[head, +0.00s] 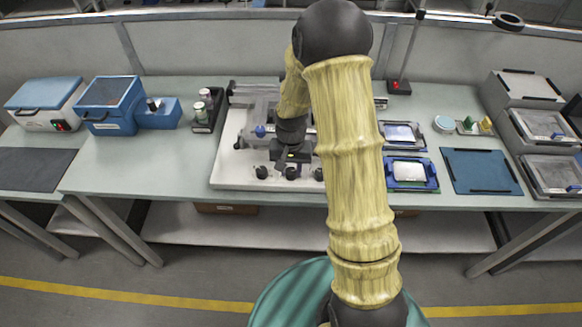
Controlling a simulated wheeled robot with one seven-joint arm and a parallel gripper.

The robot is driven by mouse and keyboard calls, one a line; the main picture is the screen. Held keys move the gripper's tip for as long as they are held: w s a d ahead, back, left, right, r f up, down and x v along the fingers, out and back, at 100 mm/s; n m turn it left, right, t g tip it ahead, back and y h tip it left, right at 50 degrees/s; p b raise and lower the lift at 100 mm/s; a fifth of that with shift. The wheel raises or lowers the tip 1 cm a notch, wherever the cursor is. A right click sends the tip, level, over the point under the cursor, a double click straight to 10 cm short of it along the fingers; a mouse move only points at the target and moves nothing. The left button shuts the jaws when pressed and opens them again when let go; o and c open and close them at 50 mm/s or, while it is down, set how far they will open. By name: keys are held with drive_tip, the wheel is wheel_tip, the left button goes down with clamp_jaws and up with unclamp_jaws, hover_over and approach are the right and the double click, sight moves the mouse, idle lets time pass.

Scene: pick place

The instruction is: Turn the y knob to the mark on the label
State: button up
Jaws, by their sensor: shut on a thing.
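A white stage plate (228,172) with a row of dark knobs along its front edge sits on the bench. The left knob (261,172) and the right knob (319,174) stand free of my gripper. My gripper (290,168) points down at the front of the plate and is shut on the middle knob (291,174), which I take to be the y knob. The letters, the label and its mark are too small to read here. My arm hides the right part of the plate.
A rack with small jars (205,108) and a blue box (108,102) stand left of the plate. Blue-framed trays (410,174), a dark blue mat (480,172) and grey bins (541,125) are on the right. Open bench lies left of the plate.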

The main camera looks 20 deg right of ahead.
sight(291, 171)
drive_tip(key=n+p, duration=0.1)
drive_tip(key=n, duration=0.5)
idle(0.4)
drive_tip(key=o, duration=1)
wheel_tip(291, 171, up, 18)
drive_tip(key=shift+f, duration=0.25)
idle(0.3)
